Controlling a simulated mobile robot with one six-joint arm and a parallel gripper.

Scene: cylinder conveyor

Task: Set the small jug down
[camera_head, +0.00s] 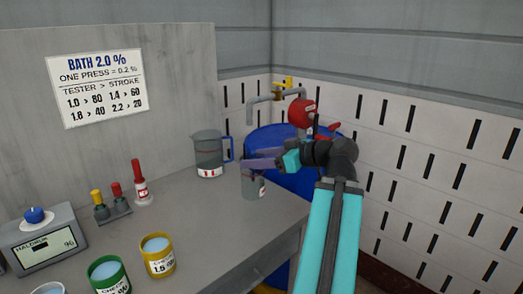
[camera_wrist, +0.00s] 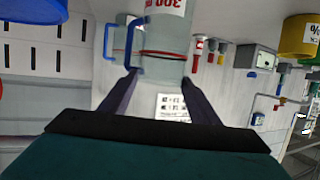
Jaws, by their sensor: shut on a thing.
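The small jug (camera_head: 254,184) is a grey, see-through vessel with a white and red label, upright over the right part of the grey bench (camera_head: 215,225). My gripper (camera_head: 251,164) is shut on its upper part. In the wrist view the jug (camera_wrist: 168,40) appears upside down between the two dark fingers, with "300" on its label and a blue handle at its left. I cannot tell whether its base touches the bench top.
A larger jug (camera_head: 208,155) with a blue handle stands just left and behind. A blue barrel (camera_head: 290,170) stands beyond the bench's right edge, below a tap (camera_head: 265,102). Several cups, bottles and a tester (camera_head: 40,238) occupy the left; the bench's front right is clear.

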